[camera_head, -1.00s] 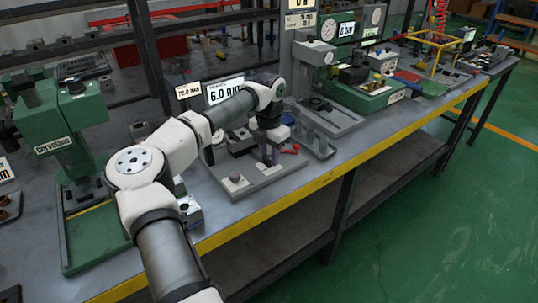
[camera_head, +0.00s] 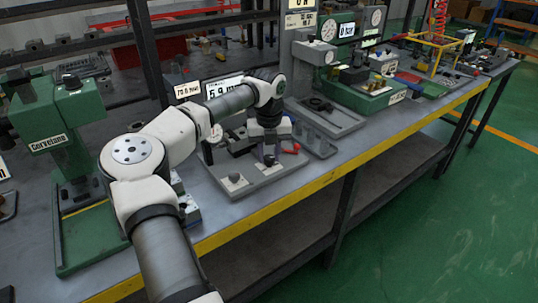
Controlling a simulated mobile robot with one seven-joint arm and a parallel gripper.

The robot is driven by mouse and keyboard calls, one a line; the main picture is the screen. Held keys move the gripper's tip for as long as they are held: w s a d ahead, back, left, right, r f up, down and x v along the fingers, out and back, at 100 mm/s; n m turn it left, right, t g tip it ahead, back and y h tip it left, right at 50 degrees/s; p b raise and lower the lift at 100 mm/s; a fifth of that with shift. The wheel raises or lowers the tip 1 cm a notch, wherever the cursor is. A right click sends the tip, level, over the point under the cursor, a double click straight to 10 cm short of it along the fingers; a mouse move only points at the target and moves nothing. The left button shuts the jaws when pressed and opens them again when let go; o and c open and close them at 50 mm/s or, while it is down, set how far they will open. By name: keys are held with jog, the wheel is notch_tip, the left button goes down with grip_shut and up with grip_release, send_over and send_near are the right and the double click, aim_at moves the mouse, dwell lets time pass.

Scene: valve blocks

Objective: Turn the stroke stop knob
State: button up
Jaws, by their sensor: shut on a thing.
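My gripper (camera_head: 270,152) points down over a grey fixture plate (camera_head: 262,181) on the bench. It is shut on a small dark knob (camera_head: 269,161), which I take to be the stroke stop knob. The fingers and wrist hide most of the knob, so its turn angle cannot be seen. A display sign (camera_head: 224,86) behind the arm reads about 5.9 mm, its right end partly covered by the arm.
A red-handled lever (camera_head: 292,149) lies just right of my gripper. A small knob on a light base (camera_head: 235,179) sits at the plate's front left. A green press (camera_head: 62,130) stands left, a grey gauge stand (camera_head: 305,60) behind right. The yellow bench edge (camera_head: 290,205) runs in front.

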aim_at(269, 157)
jog(key=shift+n, duration=0.8)
jog(key=o, duration=1)
notch_tip(269, 157, up, 14)
jog(key=shift+f+b, duration=0.1)
jog(key=shift+b, duration=0.55)
